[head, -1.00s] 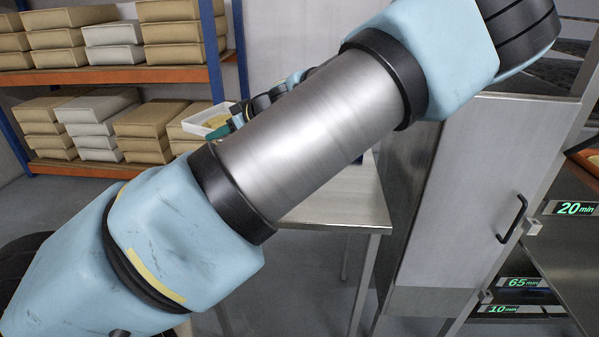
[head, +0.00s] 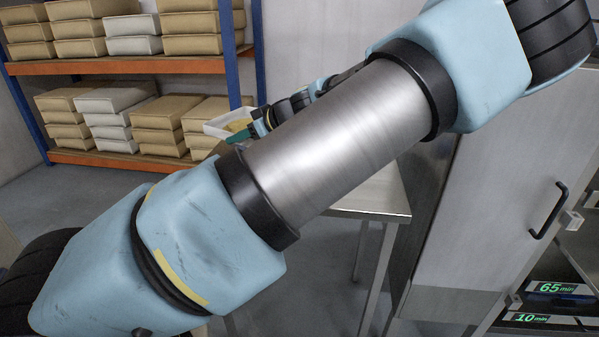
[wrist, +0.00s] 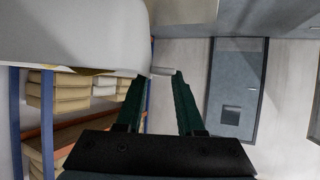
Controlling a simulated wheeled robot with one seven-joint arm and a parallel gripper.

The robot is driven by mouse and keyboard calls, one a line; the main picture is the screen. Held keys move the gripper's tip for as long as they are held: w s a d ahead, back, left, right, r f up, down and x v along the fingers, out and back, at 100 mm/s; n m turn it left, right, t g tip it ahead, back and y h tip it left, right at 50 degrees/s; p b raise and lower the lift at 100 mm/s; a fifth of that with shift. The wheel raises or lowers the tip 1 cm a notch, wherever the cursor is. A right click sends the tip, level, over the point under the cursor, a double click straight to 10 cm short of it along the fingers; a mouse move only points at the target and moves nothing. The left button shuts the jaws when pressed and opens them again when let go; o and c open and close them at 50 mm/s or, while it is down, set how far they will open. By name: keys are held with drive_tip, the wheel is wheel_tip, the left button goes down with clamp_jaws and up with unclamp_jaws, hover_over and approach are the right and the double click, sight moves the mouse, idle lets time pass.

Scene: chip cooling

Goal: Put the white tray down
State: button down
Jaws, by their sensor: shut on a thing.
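The white tray (head: 213,128) is partly visible in the head view beyond my arm, in front of the shelf, with something yellow in it. In the wrist view the tray (wrist: 75,35) fills the upper left, close to the camera. My gripper (head: 238,135) has green fingers and is shut on the tray's near edge. Its fingers also show in the wrist view (wrist: 159,76), with a bit of the white rim between their tips. My arm hides part of the tray's surroundings, so I cannot tell what is beneath it.
A metal table (head: 372,200) stands behind my arm, its visible top bare. A shelf with orange boards (head: 130,66) holds several tan and white boxes at the left. A grey cabinet (head: 485,210) with a black handle is at the right, beside racks with green minute displays (head: 550,288).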

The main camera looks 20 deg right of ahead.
wheel_tip(320, 180, down, 11)
drive_tip(key=p, duration=0.2)
drive_tip(key=shift+p, duration=0.3)
drive_tip(key=c, duration=0.5)
unclamp_jaws()
drive_tip(key=shift+s+d+r, duration=0.1)
drive_tip(key=shift+s+d, duration=0.2)
drive_tip(key=b+v, duration=0.4)
drive_tip(key=v, duration=0.7)
drive_tip(key=shift+s, duration=0.1)
